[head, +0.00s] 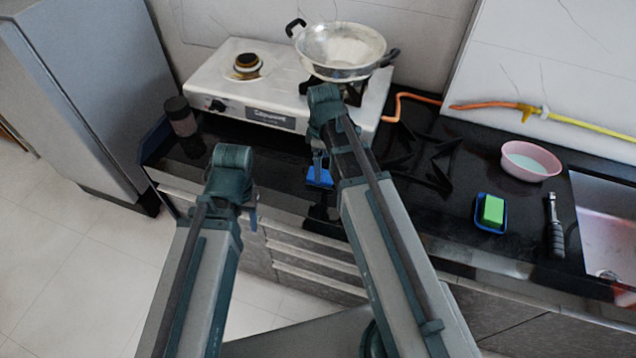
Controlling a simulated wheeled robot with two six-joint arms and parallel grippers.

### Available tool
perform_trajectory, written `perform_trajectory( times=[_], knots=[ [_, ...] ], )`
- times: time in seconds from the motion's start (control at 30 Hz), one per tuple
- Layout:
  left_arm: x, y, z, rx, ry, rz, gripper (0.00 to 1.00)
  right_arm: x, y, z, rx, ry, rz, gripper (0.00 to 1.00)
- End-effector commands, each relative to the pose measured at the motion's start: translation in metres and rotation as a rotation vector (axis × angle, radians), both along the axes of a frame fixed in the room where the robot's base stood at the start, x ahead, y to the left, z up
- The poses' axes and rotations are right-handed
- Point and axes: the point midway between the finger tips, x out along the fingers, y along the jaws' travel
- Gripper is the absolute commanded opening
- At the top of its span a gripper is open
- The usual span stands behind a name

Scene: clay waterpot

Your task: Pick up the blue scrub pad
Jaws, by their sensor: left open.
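The blue scrub pad (319,178) shows in the head view as a small bright blue patch at the front of the black counter (285,187), partly covered by my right arm. My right gripper (319,163) hangs below its wrist, right over or at the pad; its fingers are mostly hidden, so I cannot tell whether it touches or grips the pad. My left gripper (252,217) is open, in front of the counter's front edge, left of the pad and apart from it.
A white gas stove (270,115) with a metal wok (341,52) stands behind. A dark jar (181,117) is at the left. A green sponge (492,210) in a blue dish (482,224), a pink bowl (531,160), a dark-handled tool (555,235) and a sink (606,215) are right.

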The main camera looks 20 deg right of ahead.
Motion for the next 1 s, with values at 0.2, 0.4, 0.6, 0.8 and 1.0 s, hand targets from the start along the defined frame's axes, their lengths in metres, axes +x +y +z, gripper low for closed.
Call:
perform_trajectory(
  times=[0.2,0.4,0.6,0.8,1.0],
  knots=[
    [0.000,0.000,-0.003,0.000,0.000,0.000,0.50,0.001,0.000,-0.003,0.000,0.000,0.000,1.00],
    [0.000,0.000,-0.021,0.000,0.000,0.000,0.50,0.006,0.000,-0.022,0.000,0.000,0.000,1.00],
    [0.000,0.000,-0.047,0.000,0.000,0.000,0.50,0.009,0.001,-0.047,0.000,0.000,0.000,1.00],
    [0.000,-0.001,-0.053,0.000,0.000,0.000,0.50,0.009,0.001,-0.053,0.000,0.000,0.000,1.00],
    [0.000,0.000,-0.052,0.000,0.000,0.000,0.50,0.009,0.001,-0.052,0.000,0.000,0.000,0.95]
  ],
)
